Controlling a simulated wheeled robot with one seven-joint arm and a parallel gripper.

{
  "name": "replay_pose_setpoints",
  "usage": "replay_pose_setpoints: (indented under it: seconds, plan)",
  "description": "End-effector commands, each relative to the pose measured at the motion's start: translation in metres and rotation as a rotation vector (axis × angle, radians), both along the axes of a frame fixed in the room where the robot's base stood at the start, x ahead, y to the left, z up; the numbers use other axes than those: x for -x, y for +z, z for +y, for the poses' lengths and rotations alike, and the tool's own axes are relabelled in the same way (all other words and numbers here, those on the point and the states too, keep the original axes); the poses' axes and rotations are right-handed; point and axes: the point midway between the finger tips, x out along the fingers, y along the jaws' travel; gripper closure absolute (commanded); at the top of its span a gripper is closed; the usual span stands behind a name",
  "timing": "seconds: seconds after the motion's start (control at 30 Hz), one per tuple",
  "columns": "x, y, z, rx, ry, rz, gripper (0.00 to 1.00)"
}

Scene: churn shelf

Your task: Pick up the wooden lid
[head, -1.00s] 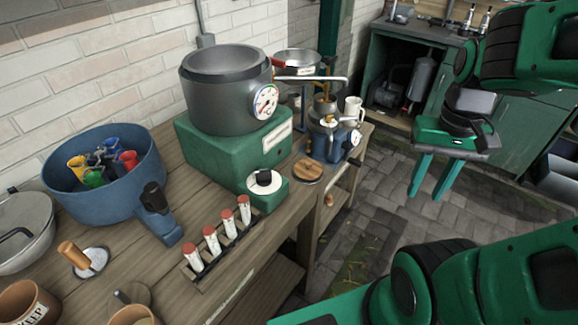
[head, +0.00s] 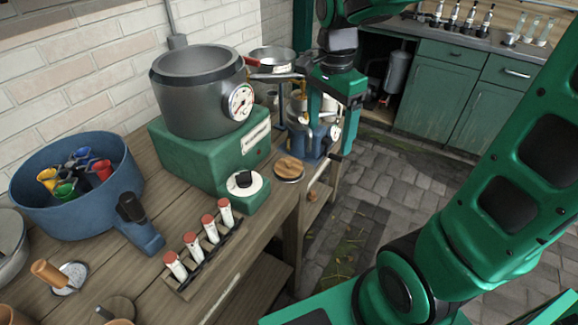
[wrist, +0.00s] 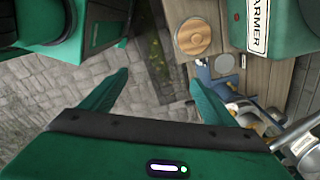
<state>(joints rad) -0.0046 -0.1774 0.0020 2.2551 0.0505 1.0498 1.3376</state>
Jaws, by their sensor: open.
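The wooden lid (head: 289,168) is a flat round disc with a dark rim, lying near the right edge of the workbench, in front of the blue machine. In the wrist view the lid (wrist: 192,36) shows at top right, beyond the fingertips and clear of them. My gripper (head: 332,132) hangs above and to the right of the lid in the head view, over the blue machine. Its green fingers are apart and nothing is between them; the gripper (wrist: 160,79) also shows open over the paving in the wrist view.
The green base (head: 190,160) with a grey pot (head: 195,100) and gauge stands left of the lid. The blue machine (head: 318,140) with metal fittings is partly behind my gripper. A rack of red-capped vials (head: 205,245) sits at the front.

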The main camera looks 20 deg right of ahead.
Motion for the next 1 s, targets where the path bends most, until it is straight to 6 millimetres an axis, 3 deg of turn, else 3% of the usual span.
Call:
replay_pose_setpoints:
  seconds: [0.1, 0.33, 0.47, 0.8, 1.0]
  plan:
    - [-0.028, -0.001, 0.033, -0.008, -0.134, -0.002, 0.19]
    - [-0.054, -0.003, 0.073, -0.023, -0.313, -0.003, 0.19]
    - [-0.058, -0.01, 0.08, -0.025, -0.348, -0.001, 0.19]
    - [-0.057, -0.054, 0.078, -0.024, -0.354, -0.001, 0.19]
    - [-0.057, -0.066, 0.077, -0.024, -0.354, -0.001, 0.19]
